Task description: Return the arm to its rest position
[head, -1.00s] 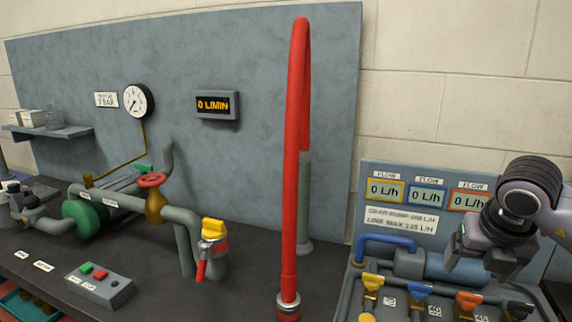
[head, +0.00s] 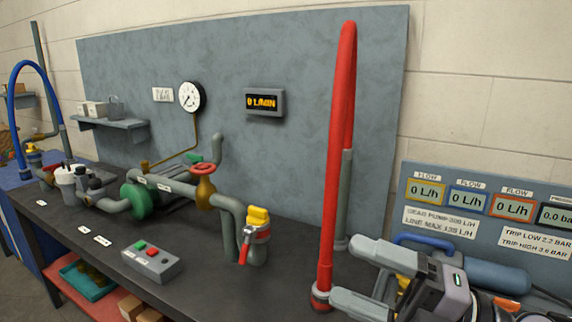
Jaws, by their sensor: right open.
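My right gripper (head: 344,268) is at the lower right of the head view. Its two pale grey fingers point left and stand well apart, with nothing held between them. The fingertips show close beside the foot of the red hose (head: 337,160); I cannot tell whether they touch it. The gripper body covers part of the valve panel behind it. My left gripper is not in view.
A flow panel (head: 480,215) stands at the right. Bare bench top lies in front of the valve.

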